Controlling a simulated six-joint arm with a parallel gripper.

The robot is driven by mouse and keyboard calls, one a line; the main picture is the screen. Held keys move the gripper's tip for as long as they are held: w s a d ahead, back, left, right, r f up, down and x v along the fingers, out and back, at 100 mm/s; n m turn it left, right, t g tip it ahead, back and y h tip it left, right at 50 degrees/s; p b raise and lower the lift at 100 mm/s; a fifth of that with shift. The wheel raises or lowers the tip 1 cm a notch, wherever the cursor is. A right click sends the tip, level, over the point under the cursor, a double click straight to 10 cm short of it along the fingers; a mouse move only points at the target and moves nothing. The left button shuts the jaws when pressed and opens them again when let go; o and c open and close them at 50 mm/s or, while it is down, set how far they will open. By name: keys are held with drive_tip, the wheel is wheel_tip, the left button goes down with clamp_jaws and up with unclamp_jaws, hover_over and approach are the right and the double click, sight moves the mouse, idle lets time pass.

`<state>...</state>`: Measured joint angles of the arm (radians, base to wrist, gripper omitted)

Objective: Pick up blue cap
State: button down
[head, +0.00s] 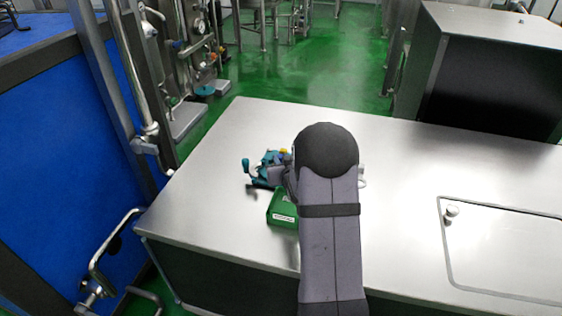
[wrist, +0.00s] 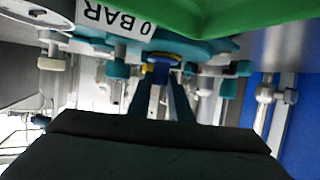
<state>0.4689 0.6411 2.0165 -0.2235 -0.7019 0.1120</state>
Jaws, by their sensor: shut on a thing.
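In the wrist view, the blue cap (wrist: 159,73) sits between the tips of my dark gripper fingers (wrist: 160,84). My gripper is shut on it. The cap is close against a teal valve assembly (wrist: 195,47), with a yellow part beside it; I cannot tell whether the cap is clear of the assembly. In the head view, the teal assembly (head: 262,170) lies on the steel table, left of my arm. My arm hides the cap and most of my gripper there.
A green box (head: 284,208) stands just in front of the teal assembly on the steel table (head: 210,215). The table's right side is clear around a hatch with a knob (head: 452,210).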

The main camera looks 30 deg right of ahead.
wheel_tip(320, 180, up, 10)
drive_tip(key=shift+p, duration=0.35)
